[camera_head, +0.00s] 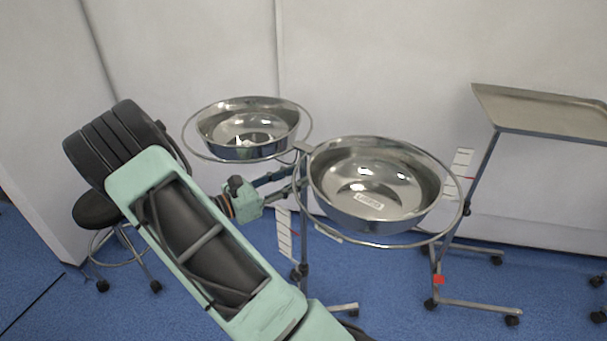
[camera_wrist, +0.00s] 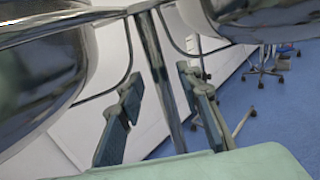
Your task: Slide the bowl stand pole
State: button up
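The bowl stand pole (camera_head: 304,240) is a thin upright metal post below two ring holders. A shiny left bowl (camera_head: 250,152) and a larger right bowl (camera_head: 340,205) sit in the rings. My gripper (camera_head: 282,182) reaches in from the left below the rings, near the pole's upper part. In the wrist view, the pole (camera_wrist: 163,85) runs between the two spread fingers of my gripper (camera_wrist: 160,82), with a gap visible on each side. The gripper is open. How deep the pole lies between the fingers is hard to tell.
A metal tray stand (camera_head: 545,112) on wheels is at the right, its base close to the bowl stand. A black round stool (camera_head: 97,211) is at the left behind my arm. White panels close the back.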

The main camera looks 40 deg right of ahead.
aim_at(304, 174)
jog(key=shift+d, duration=1.6)
jog(key=shift+c, duration=0.2)
grip_shut()
